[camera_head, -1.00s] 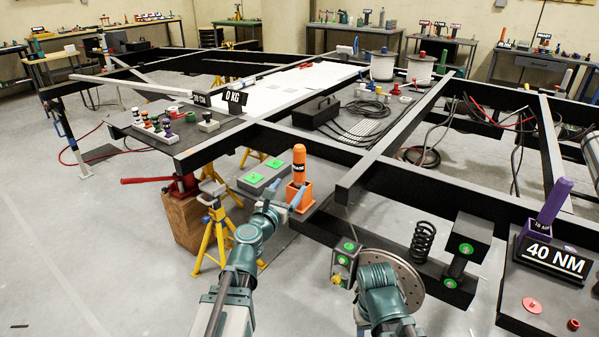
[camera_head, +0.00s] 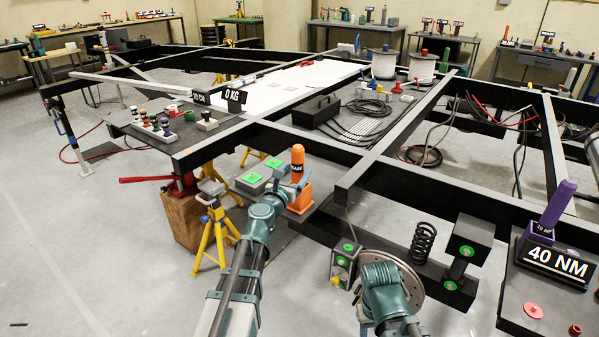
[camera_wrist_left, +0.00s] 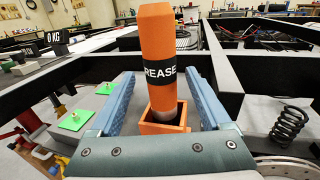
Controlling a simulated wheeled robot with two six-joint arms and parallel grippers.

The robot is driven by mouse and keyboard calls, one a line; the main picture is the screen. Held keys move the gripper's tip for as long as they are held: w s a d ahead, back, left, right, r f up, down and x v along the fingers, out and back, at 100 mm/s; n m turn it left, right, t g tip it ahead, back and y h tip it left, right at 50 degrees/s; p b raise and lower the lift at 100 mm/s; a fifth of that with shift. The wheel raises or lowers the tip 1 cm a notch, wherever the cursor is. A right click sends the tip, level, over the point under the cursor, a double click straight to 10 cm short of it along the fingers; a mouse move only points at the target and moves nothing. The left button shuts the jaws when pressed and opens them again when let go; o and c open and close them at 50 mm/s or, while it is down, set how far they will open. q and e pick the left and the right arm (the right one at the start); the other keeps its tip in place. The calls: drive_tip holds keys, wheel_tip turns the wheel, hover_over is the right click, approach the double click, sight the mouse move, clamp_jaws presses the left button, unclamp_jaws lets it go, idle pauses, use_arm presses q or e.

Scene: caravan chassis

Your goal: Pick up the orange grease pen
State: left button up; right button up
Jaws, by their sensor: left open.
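The orange grease pen (camera_head: 298,163) stands upright in an orange holder (camera_head: 300,199) on the dark frame ledge. In the left wrist view the pen (camera_wrist_left: 157,40) has a black band lettered "REASE", and its lower end sits in the square holder (camera_wrist_left: 164,122). My left gripper (camera_head: 287,187) is open at the pen. In the left wrist view its blue fingers (camera_wrist_left: 157,85) stand on either side of the pen, with a gap on each side. The fingers partly cover the pen and holder in the head view. My right arm shows at the lower middle; its fingertips are not clear.
Grey blocks with green tops (camera_head: 254,178) lie just left of the holder. Dark chassis beams (camera_head: 440,188) run behind and right. A coil spring (camera_head: 422,242) and a brake disc (camera_head: 403,275) are to the right. A yellow jack stand (camera_head: 212,235) stands below left.

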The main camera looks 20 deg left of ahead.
use_arm(q)
drive_tip(key=shift+w+d+r, duration=0.1)
drive_tip(key=shift+w+r, duration=0.1)
drive_tip(key=shift+w, duration=0.3)
drive_tip(key=w, duration=0.4)
drive_tip(key=shift+w+d+r+p, duration=0.1)
drive_tip(key=shift+d+r+p, duration=0.1)
drive_tip(key=shift+p, duration=0.2)
clamp_jaws()
idle(0.6)
